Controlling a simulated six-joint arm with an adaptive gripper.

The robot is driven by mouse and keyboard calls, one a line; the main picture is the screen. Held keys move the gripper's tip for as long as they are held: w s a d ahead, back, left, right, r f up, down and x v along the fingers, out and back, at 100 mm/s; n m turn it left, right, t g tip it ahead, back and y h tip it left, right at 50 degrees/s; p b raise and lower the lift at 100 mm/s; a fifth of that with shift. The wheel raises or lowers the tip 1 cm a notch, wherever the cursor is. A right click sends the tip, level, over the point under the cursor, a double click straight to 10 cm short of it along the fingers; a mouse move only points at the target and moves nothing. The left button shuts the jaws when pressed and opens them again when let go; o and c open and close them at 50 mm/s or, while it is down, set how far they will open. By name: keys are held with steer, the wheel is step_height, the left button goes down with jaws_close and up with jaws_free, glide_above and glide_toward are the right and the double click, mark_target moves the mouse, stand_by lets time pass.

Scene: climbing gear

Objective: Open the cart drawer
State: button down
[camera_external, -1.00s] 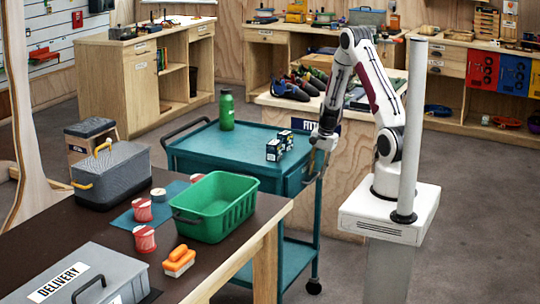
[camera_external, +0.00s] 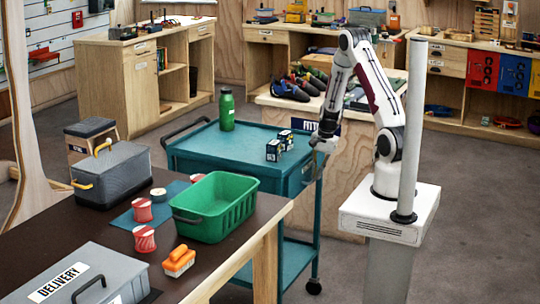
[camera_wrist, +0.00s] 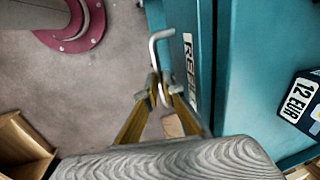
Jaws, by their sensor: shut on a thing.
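The teal cart (camera_external: 215,148) stands in the middle of the external view. Its drawer (camera_external: 300,178) is at the right end, below the top tray, and looks shut. In the wrist view, the drawer front (camera_wrist: 180,15) carries a partly hidden white label, and a bent silver handle (camera_wrist: 157,38) stands off it. My gripper (camera_wrist: 163,90) has its two yellowish fingers closed around the handle, hiding part of it. In the external view, my gripper (camera_external: 312,172) is at the cart's right end, too small to show the grip clearly.
On the cart top are a green bottle (camera_external: 227,110) and small dark boxes (camera_external: 280,146). A dark table (camera_external: 215,262) with a green bin (camera_external: 232,215) stands in front. A wooden counter (camera_external: 350,165) is behind my gripper. Floor is open right of the cart.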

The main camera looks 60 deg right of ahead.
steer(key=s, duration=0.9)
steer(key=shift+s, duration=0.2)
stand_by(0.6)
steer(key=c, duration=2.2)
jaws_free()
steer(key=shift+o, duration=0.2)
steer(key=shift+r, duration=0.2)
step_height(320, 180, up, 11)
steer(key=s, duration=0.2)
steer(key=shift+r, duration=0.2)
steer(key=shift+o, duration=0.3)
steer(key=shift+s, duration=0.1)
